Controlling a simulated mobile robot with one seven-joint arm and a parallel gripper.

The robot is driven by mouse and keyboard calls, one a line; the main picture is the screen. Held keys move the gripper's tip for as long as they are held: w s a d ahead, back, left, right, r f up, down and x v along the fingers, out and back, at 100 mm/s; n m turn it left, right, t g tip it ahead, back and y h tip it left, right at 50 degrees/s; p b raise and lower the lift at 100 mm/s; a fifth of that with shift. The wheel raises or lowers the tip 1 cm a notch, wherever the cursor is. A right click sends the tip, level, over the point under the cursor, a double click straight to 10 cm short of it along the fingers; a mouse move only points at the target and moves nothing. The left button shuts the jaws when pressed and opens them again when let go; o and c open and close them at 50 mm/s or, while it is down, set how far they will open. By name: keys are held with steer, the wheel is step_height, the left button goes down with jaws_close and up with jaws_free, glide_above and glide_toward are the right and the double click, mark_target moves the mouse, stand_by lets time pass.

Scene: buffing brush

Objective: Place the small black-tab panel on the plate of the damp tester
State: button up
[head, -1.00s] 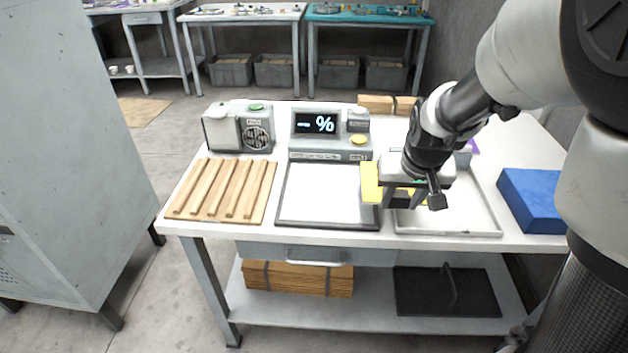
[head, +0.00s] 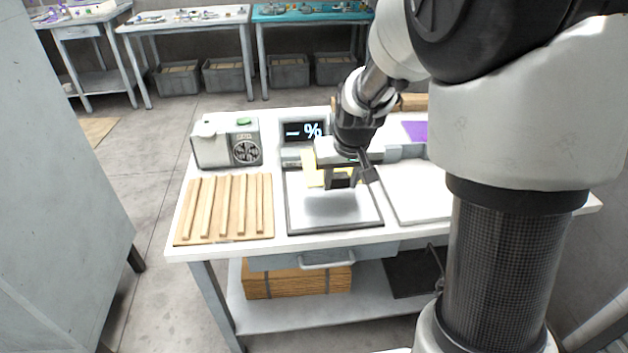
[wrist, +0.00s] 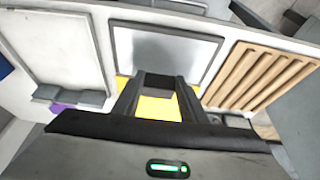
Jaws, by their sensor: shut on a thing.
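My gripper (head: 347,180) is shut on the black tab (head: 341,183) of a small yellow panel (head: 312,168). The panel also shows in the wrist view (wrist: 158,108), partly hidden by the fingers. My gripper holds it above the pale plate (head: 305,217) of the damp tester, toward the plate's back half. A soft shadow lies on the plate under the gripper, and the panel looks apart from it. The wrist view shows the plate (wrist: 165,50) bare in front of the fingers. The tester's display (head: 303,131) reads "– %"; my arm hides part of the tester.
A wooden slatted rack (head: 225,208) lies left of the plate, with a grey box with a fan grille (head: 226,141) behind it. A pale tray (head: 415,190) lies to the right, partly hidden by my arm. A purple item (head: 414,130) is at the back right.

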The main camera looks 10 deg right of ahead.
mark_target(334, 214)
steer(key=shift+w+a+r, duration=0.2)
steer(key=shift+w+r, duration=0.15)
step_height(334, 214, down, 10)
steer(key=shift+w+a+b, duration=0.1)
steer(key=shift+w+b, duration=0.05)
steer(key=shift+b, duration=0.85)
steer(key=shift+f, duration=0.15)
steer(key=o, duration=1.1)
